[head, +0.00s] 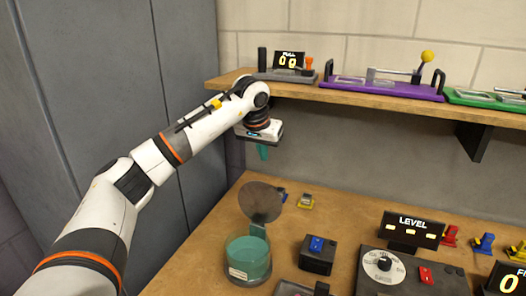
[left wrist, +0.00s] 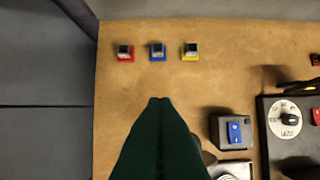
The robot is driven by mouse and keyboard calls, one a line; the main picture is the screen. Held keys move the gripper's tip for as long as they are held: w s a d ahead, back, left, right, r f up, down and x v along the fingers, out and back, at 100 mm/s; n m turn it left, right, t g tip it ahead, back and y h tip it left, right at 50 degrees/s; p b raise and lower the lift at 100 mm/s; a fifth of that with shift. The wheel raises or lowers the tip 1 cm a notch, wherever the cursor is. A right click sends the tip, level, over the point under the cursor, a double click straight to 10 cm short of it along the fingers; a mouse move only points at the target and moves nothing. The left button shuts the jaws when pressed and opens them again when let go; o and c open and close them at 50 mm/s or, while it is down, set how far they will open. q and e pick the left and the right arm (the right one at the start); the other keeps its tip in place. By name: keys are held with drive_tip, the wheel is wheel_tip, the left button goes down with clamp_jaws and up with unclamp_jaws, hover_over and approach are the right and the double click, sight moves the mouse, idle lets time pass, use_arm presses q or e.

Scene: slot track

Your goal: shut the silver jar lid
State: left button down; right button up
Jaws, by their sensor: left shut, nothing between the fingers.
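The jar (head: 248,262) is a round teal container with a pale label, standing on the wooden table. Its silver lid (head: 262,203) is a grey disc, standing raised at the back of the jar's rim, so the jar is open. My left gripper (head: 262,152) has teal fingers and hangs above and behind the lid, apart from it. In the left wrist view its dark green fingertips (left wrist: 160,100) are together with nothing between them. They hide much of the table there, and I cannot clearly make out the jar. My right gripper is not in view.
A shelf (head: 300,88) with slot-track devices runs above the table, close to my left arm. A dark box with a blue switch (head: 316,244) stands right of the jar, beside a dial panel (head: 383,265) and LEVEL display (head: 413,229). Small coloured blocks, one yellow (left wrist: 190,50), lie behind.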

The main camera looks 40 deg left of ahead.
sight(262, 199)
use_arm(q)
wheel_tip(262, 199, down, 6)
drive_tip(key=s+p, duration=0.1)
drive_tip(key=p, duration=0.1)
drive_tip(key=shift+s+d+f, duration=0.15)
drive_tip(key=shift+s, duration=0.15)
idle(0.4)
drive_tip(key=shift+s+d+t+b, duration=0.1)
drive_tip(key=shift+s+t+b, duration=0.3)
drive_tip(key=shift+b, duration=0.3)
